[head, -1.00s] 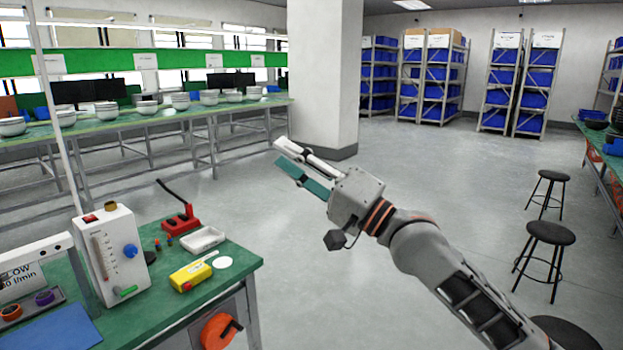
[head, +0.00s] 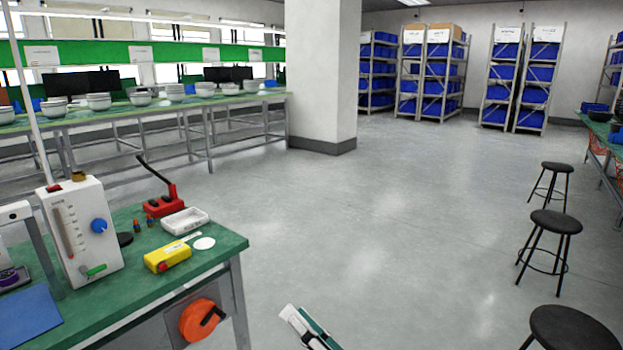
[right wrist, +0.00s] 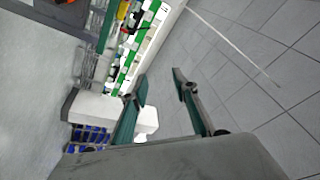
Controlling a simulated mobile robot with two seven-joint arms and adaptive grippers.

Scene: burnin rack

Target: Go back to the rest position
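My right gripper (head: 299,314) shows only by its fingertips at the bottom edge of the head view, over the bare floor to the right of the green workbench. In the right wrist view its two teal fingers (right wrist: 160,76) stand apart with nothing between them, so it is open and empty. The rest of my right arm is out of the head view. My left gripper is in neither view.
The green workbench (head: 218,257) at lower left holds a white flow meter box (head: 84,232), a yellow device (head: 168,256), a white tray (head: 186,222) and a red holder (head: 165,203). Black stools (head: 556,222) stand at right. The middle floor is clear.

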